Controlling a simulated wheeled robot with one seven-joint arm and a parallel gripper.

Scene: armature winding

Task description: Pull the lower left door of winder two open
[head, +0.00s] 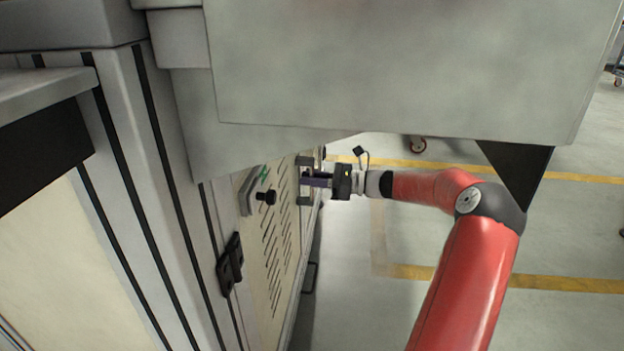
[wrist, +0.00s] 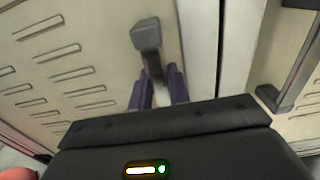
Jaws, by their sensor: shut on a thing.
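The lower left door (head: 273,255) of the winder is a cream panel with rows of vent slots, and it also fills the left of the wrist view (wrist: 60,50). In the head view it looks about in line with the machine's front. I cannot tell whether it is slightly ajar. Its grey upright bar handle (wrist: 146,36) stands near the door's edge. My gripper (head: 318,182) reaches the handle from the right, and its purple fingers (wrist: 159,88) are closed around the bar, one on each side. The fingers hide the lower part of the handle.
A neighbouring door with a dark handle (wrist: 290,82) is to the right in the wrist view. A black hinge (head: 230,265) and a black knob (head: 267,196) are on the machine's front. A grey overhanging housing (head: 400,70) is above. Floor with yellow lines (head: 560,283) lies to the right.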

